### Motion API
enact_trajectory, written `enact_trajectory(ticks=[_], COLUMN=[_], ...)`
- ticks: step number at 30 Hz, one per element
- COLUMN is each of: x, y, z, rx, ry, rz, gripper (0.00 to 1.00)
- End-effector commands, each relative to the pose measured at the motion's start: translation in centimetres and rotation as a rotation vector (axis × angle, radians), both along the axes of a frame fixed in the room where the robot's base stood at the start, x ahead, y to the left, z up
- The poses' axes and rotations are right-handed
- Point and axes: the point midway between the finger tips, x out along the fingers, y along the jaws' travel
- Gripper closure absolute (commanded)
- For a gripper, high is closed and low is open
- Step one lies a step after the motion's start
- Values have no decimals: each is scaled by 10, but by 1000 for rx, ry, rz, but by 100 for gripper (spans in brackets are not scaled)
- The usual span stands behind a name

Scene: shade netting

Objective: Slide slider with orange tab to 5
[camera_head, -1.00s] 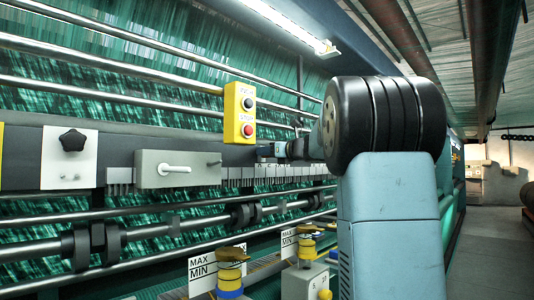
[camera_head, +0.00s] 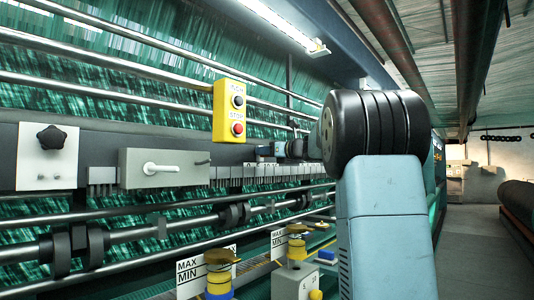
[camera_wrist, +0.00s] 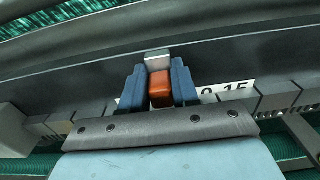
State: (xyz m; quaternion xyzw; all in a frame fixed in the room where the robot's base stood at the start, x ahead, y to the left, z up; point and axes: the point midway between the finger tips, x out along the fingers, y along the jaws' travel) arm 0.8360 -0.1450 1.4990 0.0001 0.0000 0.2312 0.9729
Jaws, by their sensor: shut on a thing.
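My gripper (camera_wrist: 158,88) is shut on the orange tab (camera_wrist: 160,90), with one blue finger on each side of it in the wrist view. A pale grey block (camera_wrist: 157,58) shows just beyond the tab. In the head view my gripper (camera_head: 280,149) is at the machine's rail, right of the yellow button box. The tab is too small to make out there.
A yellow box with a dark and a red button (camera_head: 229,112) hangs left of my gripper. A grey block with a white handle (camera_head: 164,168) and a black knob (camera_head: 51,138) sit farther left. Grey blocks (camera_wrist: 279,96) line the rail. An aisle (camera_head: 476,245) lies right.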

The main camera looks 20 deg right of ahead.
Motion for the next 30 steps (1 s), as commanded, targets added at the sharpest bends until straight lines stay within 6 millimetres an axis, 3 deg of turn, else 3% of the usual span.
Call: enact_trajectory(ticks=[5, 6, 12, 23, 30], x=[0, 0, 0, -5, -38], y=[1, 1, 1, -1, -17], z=[-1, -1, -1, 0, 0], rx=[0, 0, 0, 0, -1], ry=[1, 1, 1, 1, 0], rz=[2, 2, 2, 1, 2], gripper=[100, 68, 49, 49, 49])
